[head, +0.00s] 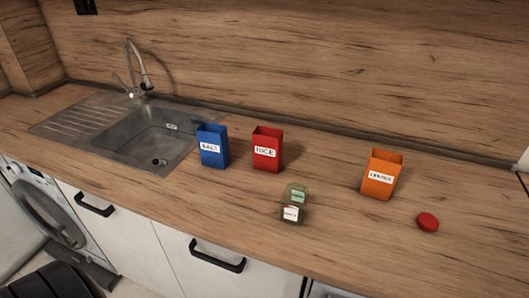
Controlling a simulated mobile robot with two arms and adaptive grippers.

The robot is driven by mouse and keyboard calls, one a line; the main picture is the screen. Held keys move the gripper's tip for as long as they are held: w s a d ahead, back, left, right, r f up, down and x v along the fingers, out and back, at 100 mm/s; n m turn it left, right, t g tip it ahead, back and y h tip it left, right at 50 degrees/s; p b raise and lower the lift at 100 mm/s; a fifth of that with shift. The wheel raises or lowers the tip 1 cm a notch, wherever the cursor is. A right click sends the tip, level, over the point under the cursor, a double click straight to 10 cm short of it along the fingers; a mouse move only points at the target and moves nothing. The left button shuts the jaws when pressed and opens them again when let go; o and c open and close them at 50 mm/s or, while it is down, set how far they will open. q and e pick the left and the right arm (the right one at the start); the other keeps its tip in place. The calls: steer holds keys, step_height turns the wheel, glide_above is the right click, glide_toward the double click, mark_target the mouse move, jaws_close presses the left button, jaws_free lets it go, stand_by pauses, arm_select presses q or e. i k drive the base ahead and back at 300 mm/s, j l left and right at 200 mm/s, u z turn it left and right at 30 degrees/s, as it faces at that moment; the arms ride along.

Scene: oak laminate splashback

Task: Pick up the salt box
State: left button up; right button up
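The salt box (213,147) is blue, open at the top, with a white label reading SALT. It stands upright on the wooden counter just right of the sink. Neither of my grippers is in view, and nothing touches the box.
A red box (267,150), labelled RICE, stands close to the right of the salt box. A glass jar (295,203) stands nearer the front edge. An orange box (381,175) and a red lid (427,222) are farther right. The sink (140,112) with a tap (137,68) is left. Counter in front of the salt box is clear.

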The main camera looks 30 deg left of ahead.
mark_target(213, 140)
steer(key=j+u, duration=0.15)
steer(key=u, duration=1.2)
